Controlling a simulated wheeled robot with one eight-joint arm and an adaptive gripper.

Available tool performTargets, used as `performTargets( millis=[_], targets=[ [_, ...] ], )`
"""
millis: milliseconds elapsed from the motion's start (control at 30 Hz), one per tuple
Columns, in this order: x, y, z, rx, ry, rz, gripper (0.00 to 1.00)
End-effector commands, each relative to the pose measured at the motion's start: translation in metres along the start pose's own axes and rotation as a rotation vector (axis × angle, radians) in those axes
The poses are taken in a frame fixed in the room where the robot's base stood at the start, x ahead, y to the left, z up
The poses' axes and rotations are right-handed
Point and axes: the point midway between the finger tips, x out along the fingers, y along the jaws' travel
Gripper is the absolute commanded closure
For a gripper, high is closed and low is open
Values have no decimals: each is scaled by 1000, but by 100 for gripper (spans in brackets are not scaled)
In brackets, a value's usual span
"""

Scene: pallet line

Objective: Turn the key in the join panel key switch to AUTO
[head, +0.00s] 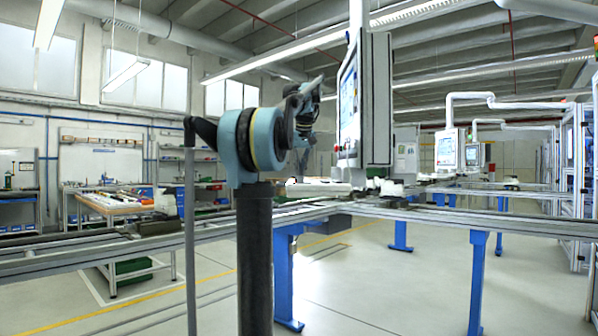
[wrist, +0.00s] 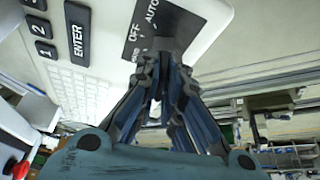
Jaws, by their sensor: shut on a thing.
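The join panel (head: 376,100) hangs on its arm at the centre of the head view, its screen side facing left. In the wrist view its pale housing (wrist: 215,22) fills the top. The key switch's dark label plate (wrist: 137,32) reads OFF and AUTO, with another label partly covered. My gripper (wrist: 165,62) is at the switch, its fingers shut on the key. The fingers hide the key itself, so I cannot tell which mark it points to. In the head view my arm (head: 240,140) reaches toward the panel's screen side, and the fingertips are not clear.
Keypad buttons, including ENTER (wrist: 78,32), lie left of the switch in the wrist view. A red button (wrist: 18,169) shows at the lower left. Conveyor rails (head: 450,211) run below the panel. Workbenches (head: 125,203) stand at the far left.

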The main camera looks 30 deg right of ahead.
Motion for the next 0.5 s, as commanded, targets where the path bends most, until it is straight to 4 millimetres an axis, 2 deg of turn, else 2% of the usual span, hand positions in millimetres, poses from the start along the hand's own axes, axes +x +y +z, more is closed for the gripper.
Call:
performTargets(
  millis=[300,500],
  targets=[
    [0,-2,-1,234,1,97,100],
    [0,-1,0,310,1,128,100]
  ],
)
